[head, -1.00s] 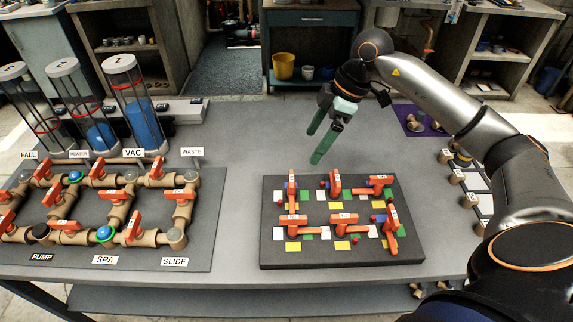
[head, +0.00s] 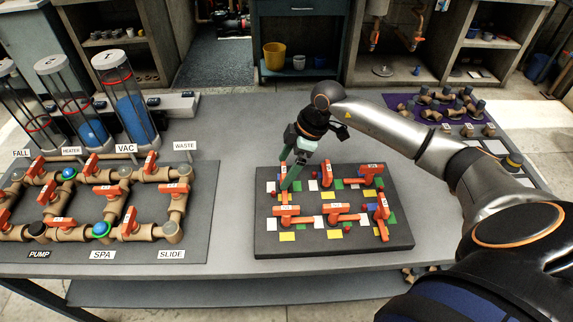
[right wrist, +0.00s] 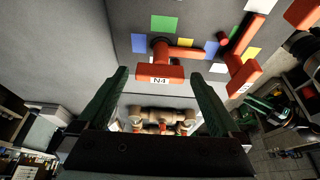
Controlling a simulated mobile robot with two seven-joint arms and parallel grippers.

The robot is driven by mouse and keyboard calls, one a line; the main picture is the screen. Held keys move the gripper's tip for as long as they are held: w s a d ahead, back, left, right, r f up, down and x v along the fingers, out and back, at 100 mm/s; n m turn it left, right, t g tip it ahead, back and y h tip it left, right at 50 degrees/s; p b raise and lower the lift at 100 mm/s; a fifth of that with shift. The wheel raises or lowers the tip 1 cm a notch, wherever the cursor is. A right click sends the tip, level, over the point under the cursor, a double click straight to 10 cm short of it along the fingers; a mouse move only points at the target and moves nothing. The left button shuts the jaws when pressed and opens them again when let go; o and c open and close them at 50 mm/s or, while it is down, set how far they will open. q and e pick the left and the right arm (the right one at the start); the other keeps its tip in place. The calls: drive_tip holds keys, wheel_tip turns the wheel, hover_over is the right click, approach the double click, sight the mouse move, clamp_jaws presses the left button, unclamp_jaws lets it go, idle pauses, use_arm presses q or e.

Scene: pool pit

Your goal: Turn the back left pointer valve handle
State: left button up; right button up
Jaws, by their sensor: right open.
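The black board (head: 335,242) on the table carries several orange pointer valve handles in two rows. The back left handle (head: 281,184) is partly hidden by my right gripper (head: 290,180) in the head view. In the right wrist view a handle labelled N4 (right wrist: 160,73) lies between and just beyond the fingertips, with its stem on the board. The green fingers of my right gripper (right wrist: 157,92) are spread wide there, apart from the handle. My left gripper is out of view.
Neighbouring handles stand close by: front left (head: 285,210) and back middle (head: 322,175). A pipe board (head: 110,250) with orange valves and clear cylinders (head: 130,98) stands to the left. A purple mat (head: 440,104) with fittings lies at the back right.

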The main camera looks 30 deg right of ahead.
drive_tip(key=shift+c, duration=0.2)
drive_tip(key=c, duration=1.3)
drive_tip(key=shift+o, duration=0.2)
drive_tip(key=shift+r, duration=0.1)
